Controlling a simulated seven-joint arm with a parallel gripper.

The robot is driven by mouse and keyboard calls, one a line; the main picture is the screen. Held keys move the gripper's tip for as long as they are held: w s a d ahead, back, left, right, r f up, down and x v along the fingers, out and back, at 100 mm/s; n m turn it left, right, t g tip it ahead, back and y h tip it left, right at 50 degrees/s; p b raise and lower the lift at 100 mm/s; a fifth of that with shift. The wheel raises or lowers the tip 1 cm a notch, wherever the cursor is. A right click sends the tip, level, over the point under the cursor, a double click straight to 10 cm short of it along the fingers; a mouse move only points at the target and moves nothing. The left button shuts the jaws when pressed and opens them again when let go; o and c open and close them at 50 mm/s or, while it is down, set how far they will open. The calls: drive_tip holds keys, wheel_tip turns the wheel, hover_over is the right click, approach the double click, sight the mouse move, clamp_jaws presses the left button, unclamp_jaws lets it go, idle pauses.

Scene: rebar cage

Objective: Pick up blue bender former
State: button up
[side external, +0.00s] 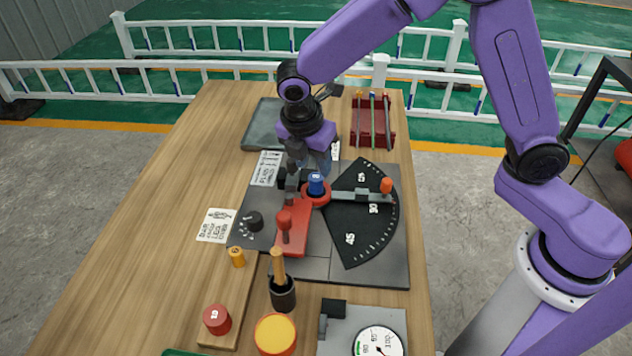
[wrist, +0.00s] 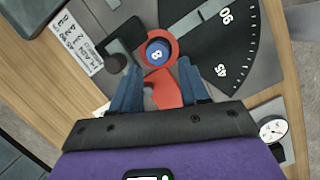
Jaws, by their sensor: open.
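The blue bender former (side external: 316,184), a short cylinder marked 8, stands upright in the red ring at the pivot of the bending plate (side external: 380,270). In the wrist view the blue former (wrist: 157,53) sits inside the red ring (wrist: 172,39), ahead of the fingertips. My gripper (wrist: 157,75) is open and empty, its two blue fingers on either side of the line to the former. In the side view my gripper (side external: 313,165) hangs just behind and above the former, and its fingers are partly hidden.
A red clamp block (side external: 290,235) and a grey arm with an orange knob (side external: 386,185) flank the former. An orange former (side external: 237,257) and a red one (side external: 217,319) stand on a wooden strip. A red rack (side external: 372,135) holds bars behind. The table's left side is clear.

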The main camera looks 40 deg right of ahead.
sight(316, 177)
drive_tip(key=shift+x, duration=3.5)
drive_tip(key=shift+w, duration=0.2)
clamp_jaws()
